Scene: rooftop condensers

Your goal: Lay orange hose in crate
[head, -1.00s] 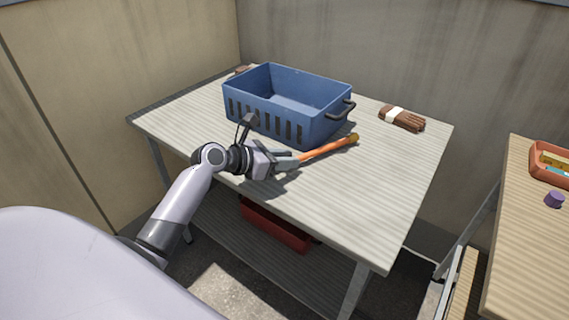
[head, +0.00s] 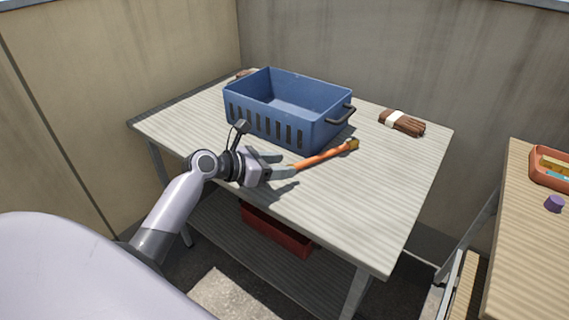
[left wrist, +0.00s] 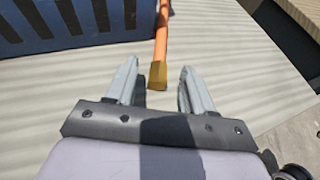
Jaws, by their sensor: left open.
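The orange hose (head: 322,157) is a short straight length with brass-coloured ends. It lies on the table in front of the blue crate (head: 318,133), outside it. My left gripper (head: 284,164) is open at the hose's near end. In the left wrist view, the hose (left wrist: 162,38) points toward the gripper (left wrist: 158,67), and its brass end lies between the two spread fingers, apart from both. The blue crate (left wrist: 75,32) shows at the upper left there. The crate looks empty in its visible part. My right gripper is not in view.
Brown gloves with a white band (head: 402,122) lie right of the crate. A red bin (head: 275,230) sits on the lower shelf. A second table (head: 520,240) at right holds an orange tray (head: 550,182) and a purple piece (head: 554,204). The table's front right is clear.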

